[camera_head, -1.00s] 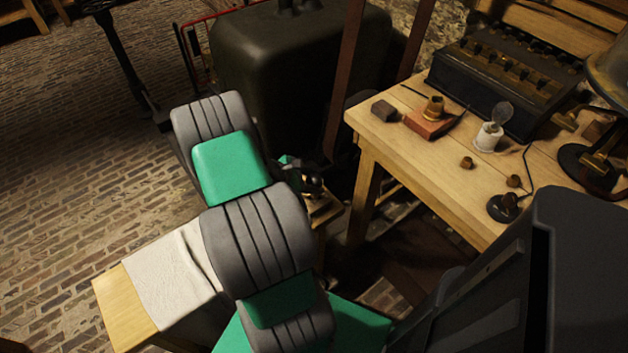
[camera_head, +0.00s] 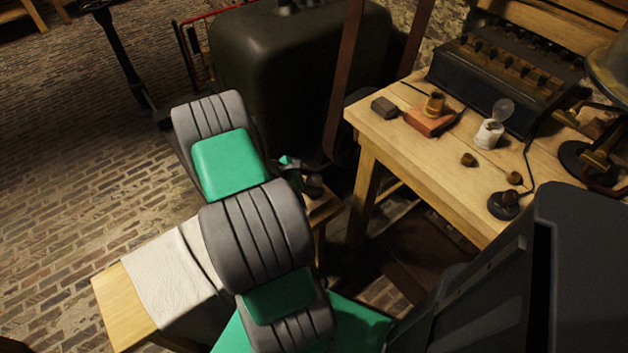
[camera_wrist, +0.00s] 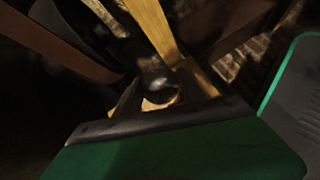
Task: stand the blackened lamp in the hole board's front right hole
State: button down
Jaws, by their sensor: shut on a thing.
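My gripper (camera_head: 312,182) is mostly behind my own arm in the head view, above a small wooden surface (camera_head: 328,208) left of the workbench. It is shut on a dark, rounded glossy thing, which shows in the wrist view (camera_wrist: 160,88) and looks like the blackened lamp's glass. Its base is hidden, and I cannot tell its exact tilt. Pale wood shows just below it in the wrist view. I cannot make out the hole board or its front right hole in either view.
The wooden workbench (camera_head: 435,185) on the right bears a white socket with a clear bulb (camera_head: 494,125), a brick-red block (camera_head: 431,123) and a dark switch box (camera_head: 505,80). A large dark tank (camera_head: 290,70) stands behind. A white cloth (camera_head: 175,275) covers a table at front left.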

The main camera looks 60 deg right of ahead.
jog(key=shift+f, duration=0.35)
jog(key=c, duration=0.6)
grip_release()
